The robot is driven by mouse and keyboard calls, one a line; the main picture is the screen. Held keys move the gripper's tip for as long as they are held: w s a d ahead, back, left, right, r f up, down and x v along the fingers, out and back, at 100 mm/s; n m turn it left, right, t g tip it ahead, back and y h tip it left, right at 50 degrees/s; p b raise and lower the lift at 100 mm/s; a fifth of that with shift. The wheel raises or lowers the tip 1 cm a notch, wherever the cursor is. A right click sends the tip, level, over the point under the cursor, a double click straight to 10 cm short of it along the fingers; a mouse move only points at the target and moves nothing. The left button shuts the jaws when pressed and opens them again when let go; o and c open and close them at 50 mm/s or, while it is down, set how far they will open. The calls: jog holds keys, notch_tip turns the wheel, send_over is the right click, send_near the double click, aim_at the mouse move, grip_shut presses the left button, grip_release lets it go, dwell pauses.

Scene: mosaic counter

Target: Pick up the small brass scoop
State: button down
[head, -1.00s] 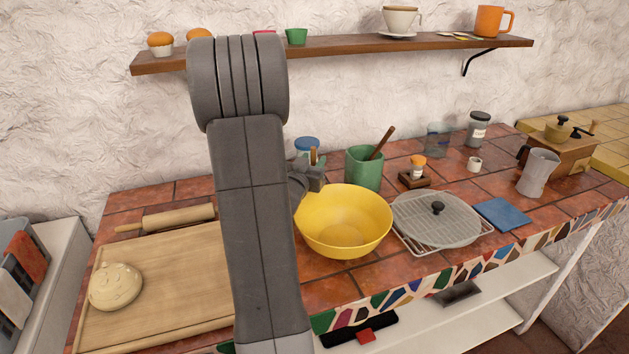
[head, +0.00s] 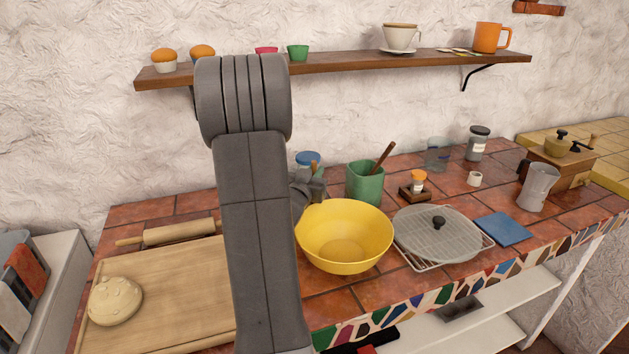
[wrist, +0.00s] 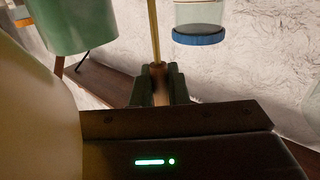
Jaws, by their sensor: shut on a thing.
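My gripper (wrist: 160,92) is shut on the brown handle (wrist: 157,76) of what looks like the brass scoop. In the wrist view its thin brass shaft (wrist: 153,30) runs up out of the picture, so I cannot see its bowl end. In the head view my gripper (head: 309,190) is partly hidden behind my grey arm. It is just behind the left rim of the yellow bowl (head: 345,240), in front of the blue-lidded jar (head: 308,160). A small brown tip (head: 314,167) shows above the jaws. I cannot tell whether the scoop touches anything else.
The green crock (head: 366,185) with a wooden utensil stands close on the right. A rolling pin (head: 180,231) and a wooden board (head: 170,290) lie left. A shelf (head: 350,60) with cups runs above.

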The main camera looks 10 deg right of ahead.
jog(key=shift+s+a+r, duration=0.1)
jog(key=shift+r, duration=0.45)
jog(key=v, duration=0.4)
jog(key=shift+r+b, duration=0.4)
notch_tip(320, 180, up, 13)
jog(key=p, duration=0.2)
jog(key=shift+p, duration=0.3)
